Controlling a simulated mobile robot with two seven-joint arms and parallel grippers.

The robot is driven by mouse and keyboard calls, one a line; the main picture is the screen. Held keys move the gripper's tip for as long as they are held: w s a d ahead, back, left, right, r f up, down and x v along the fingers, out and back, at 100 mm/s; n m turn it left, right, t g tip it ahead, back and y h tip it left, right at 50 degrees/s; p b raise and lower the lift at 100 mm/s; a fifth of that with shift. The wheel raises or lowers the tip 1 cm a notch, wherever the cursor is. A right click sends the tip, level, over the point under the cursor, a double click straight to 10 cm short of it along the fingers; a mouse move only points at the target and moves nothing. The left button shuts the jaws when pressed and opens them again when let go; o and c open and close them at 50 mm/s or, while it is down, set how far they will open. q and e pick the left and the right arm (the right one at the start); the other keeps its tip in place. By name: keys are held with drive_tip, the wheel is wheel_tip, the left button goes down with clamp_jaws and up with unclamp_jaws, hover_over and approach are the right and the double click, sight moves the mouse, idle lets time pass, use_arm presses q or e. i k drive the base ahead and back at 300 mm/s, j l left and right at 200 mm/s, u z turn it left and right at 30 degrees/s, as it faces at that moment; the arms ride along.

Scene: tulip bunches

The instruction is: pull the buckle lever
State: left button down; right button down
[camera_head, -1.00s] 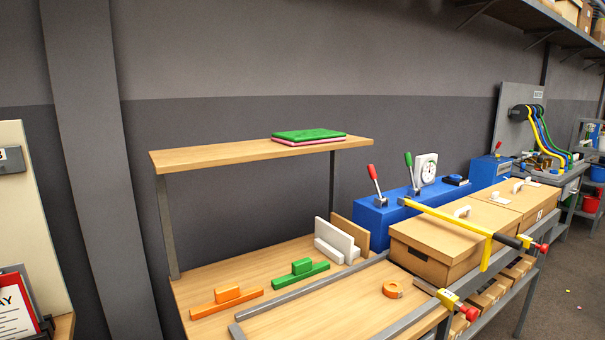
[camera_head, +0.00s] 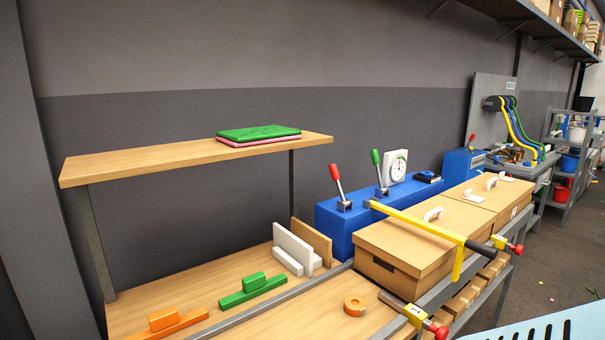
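A lever with a red handle (camera_head: 336,178) and a lever with a green handle (camera_head: 377,165) stand side by side on a long blue box (camera_head: 341,226) behind the workbench. Another red-handled lever (camera_head: 470,143) stands on a smaller blue box (camera_head: 457,165) further right. No readable label tells me which one is the buckle lever. Neither of my grippers is in view.
Cardboard boxes (camera_head: 405,262) and a yellow bar clamp (camera_head: 420,226) lie in front of the long blue box. A wooden shelf (camera_head: 110,168) stands over the bench at left. A light blue slotted surface (camera_head: 582,318) shows at the lower right. Grey floor (camera_head: 565,245) shows at right.

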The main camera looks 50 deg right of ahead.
sight(334, 172)
drive_tip(key=l+u, duration=0.25)
drive_tip(key=l, duration=1.35)
drive_tip(key=i+u, duration=0.05)
drive_tip(key=i, duration=0.05)
